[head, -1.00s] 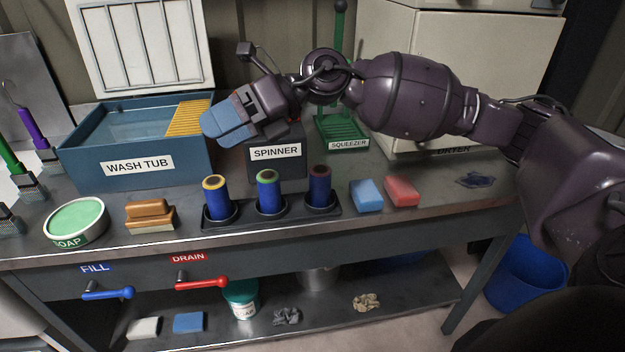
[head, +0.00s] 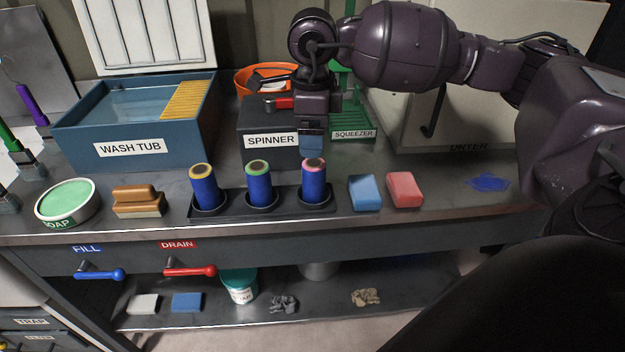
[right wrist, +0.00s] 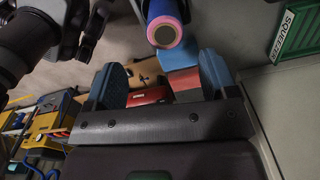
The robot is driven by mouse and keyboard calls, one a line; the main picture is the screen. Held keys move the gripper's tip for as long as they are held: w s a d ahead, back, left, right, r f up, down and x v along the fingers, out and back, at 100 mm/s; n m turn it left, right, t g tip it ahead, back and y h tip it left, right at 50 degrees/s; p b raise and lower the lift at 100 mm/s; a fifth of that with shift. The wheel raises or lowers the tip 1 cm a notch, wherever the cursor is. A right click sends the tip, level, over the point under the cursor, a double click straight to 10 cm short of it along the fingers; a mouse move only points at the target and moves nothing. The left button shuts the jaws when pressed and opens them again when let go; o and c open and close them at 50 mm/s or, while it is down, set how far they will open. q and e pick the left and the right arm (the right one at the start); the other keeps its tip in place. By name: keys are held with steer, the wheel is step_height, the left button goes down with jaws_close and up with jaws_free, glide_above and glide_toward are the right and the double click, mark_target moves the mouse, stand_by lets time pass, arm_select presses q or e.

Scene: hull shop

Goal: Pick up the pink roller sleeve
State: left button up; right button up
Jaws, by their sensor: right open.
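The pink roller sleeve (head: 314,185) is a blue cylinder with a pink ring at its top end. It stands upright in the right-hand socket of a dark three-place holder (head: 285,205). My right gripper (head: 311,150) points down just above and behind the sleeve in the head view. In the right wrist view the sleeve's pink end (right wrist: 164,33) shows at the top, roughly in line with the gap between the open blue fingers (right wrist: 164,78). The fingers are empty, and whether they touch the sleeve is not clear. My left gripper is in neither view.
A green-ringed sleeve (head: 259,185) and a yellow-ringed sleeve (head: 204,188) stand left in the same holder. A blue block (head: 364,192) and a red block (head: 404,190) lie close on its right. The spinner (head: 262,125) and squeezer (head: 352,122) stand behind.

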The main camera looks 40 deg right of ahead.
mark_target(314, 163)
steer(key=f, duration=0.7)
steer(key=f+b, duration=0.1)
steer(key=f, duration=0.2)
steer(key=shift+w+d+f, duration=0.2)
steer(key=shift+d+f, duration=0.05)
steer(key=shift+f, duration=0.15)
steer(key=c, duration=1)
steer(key=shift+r, duration=0.1)
steer(key=shift+r, duration=0.1)
